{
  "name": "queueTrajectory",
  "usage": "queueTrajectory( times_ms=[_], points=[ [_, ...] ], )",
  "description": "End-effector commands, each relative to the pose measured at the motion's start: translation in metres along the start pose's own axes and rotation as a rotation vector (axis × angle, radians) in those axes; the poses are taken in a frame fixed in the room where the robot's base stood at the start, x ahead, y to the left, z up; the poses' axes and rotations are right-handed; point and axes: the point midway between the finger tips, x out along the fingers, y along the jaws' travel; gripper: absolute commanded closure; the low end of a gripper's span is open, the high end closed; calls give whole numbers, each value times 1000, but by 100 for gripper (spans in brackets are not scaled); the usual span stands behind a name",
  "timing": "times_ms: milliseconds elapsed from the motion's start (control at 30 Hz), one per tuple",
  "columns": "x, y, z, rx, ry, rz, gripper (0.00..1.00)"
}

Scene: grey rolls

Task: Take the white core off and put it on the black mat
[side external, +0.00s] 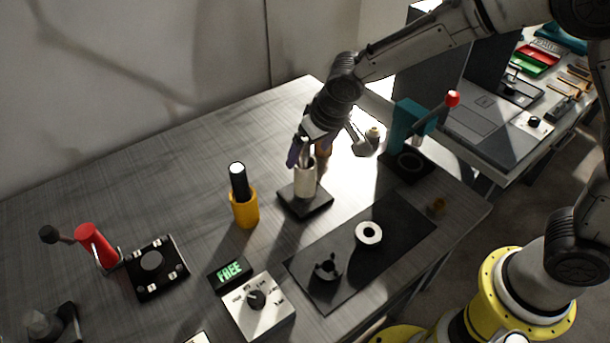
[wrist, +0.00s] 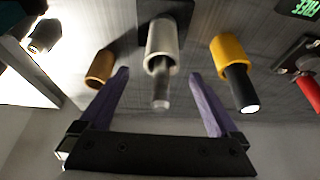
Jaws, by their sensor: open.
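The white core (side external: 305,182) is a pale sleeve standing upright around a post on a square black base (side external: 317,207). In the wrist view the core (wrist: 163,42) is at top centre, with the grey post (wrist: 161,92) sticking out of it. My gripper (side external: 303,160) is at the top of the core in the side view. In the wrist view my gripper (wrist: 159,73) is open, its purple fingers on either side of the post and core end, with gaps on both sides. The black mat (side external: 345,243) lies to the right and nearer the camera.
On the mat are a white ring (side external: 368,233) and a black notched part (side external: 325,271), with bare mat between and around them. A yellow sleeve (side external: 245,209) on a dark post stands left of the core. A brown cylinder (wrist: 100,68) and a teal press (side external: 412,128) are also close.

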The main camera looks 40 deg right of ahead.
Motion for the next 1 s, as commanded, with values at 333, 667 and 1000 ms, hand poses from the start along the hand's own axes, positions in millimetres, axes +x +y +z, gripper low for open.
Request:
queueTrajectory(
  times_ms=[333, 667, 1000],
  points=[
    [44, -2, 6, 0, -3, 1, 3],
    [51, -2, 5, 1, 0, -1, 3],
    [51, -2, 5, 0, 0, -1, 62]
  ],
)
